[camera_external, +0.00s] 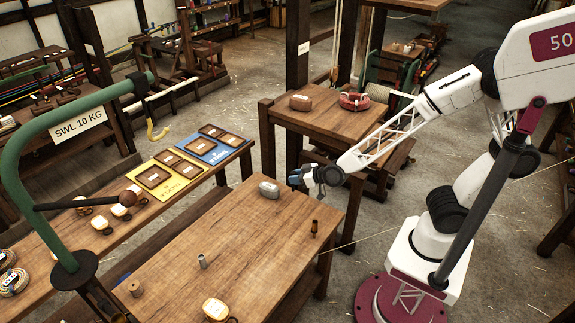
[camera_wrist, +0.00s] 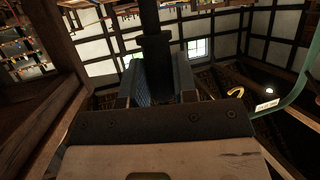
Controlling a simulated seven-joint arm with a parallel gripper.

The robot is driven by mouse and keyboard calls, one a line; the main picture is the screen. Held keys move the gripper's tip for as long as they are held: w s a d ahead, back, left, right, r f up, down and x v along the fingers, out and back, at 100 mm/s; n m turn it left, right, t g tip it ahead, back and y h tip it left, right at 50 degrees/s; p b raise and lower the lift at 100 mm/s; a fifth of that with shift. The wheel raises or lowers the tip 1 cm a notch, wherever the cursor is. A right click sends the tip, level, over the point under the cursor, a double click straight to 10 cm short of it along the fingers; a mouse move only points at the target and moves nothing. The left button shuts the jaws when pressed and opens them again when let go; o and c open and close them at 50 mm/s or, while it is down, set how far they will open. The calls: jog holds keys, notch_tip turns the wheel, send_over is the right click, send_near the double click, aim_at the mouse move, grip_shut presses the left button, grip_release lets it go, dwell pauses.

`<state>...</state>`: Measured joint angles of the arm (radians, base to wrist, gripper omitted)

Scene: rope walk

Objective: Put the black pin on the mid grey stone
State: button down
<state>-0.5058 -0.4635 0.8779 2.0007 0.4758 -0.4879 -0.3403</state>
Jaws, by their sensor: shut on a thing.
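My gripper (camera_wrist: 160,85) is shut on the black pin (camera_wrist: 155,42), a dark, narrow-waisted shape between the blue-grey fingers in the wrist view. In the external view my gripper (camera_external: 297,178) is pointed to the left, in the air around the far right corner of the long table. The pin cannot be made out clearly there. A grey rounded stone (camera_external: 268,190) lies on the far part of that table, a little left of and below my gripper, and apart from it. It is the only grey stone I can make out. It is not seen in the wrist view.
A higher table (camera_external: 335,122) behind holds a reddish stone (camera_external: 300,103) and red rope (camera_external: 354,101). A green hoist (camera_external: 50,110) stands left.

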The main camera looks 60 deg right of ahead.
jog(key=w+d+m+h, duration=0.3)
jog(key=d+h, duration=0.1)
jog(key=d, duration=0.6)
jog(key=shift+t, duration=0.4)
jog(key=shift+d+f, duration=0.1)
jog(key=shift+f, duration=2.7)
jog(key=w+a+f, duration=0.1)
jog(key=w+a, duration=0.3)
jog(key=w, duration=1.1)
jog(key=shift+w+a+f, duration=0.15)
jog(key=shift+w+f, duration=0.05)
jog(key=shift+f, duration=0.15)
jog(key=shift+f, duration=1.65)
jog(key=shift+f, duration=0.15)
jog(key=c, duration=0.9)
grip_release()
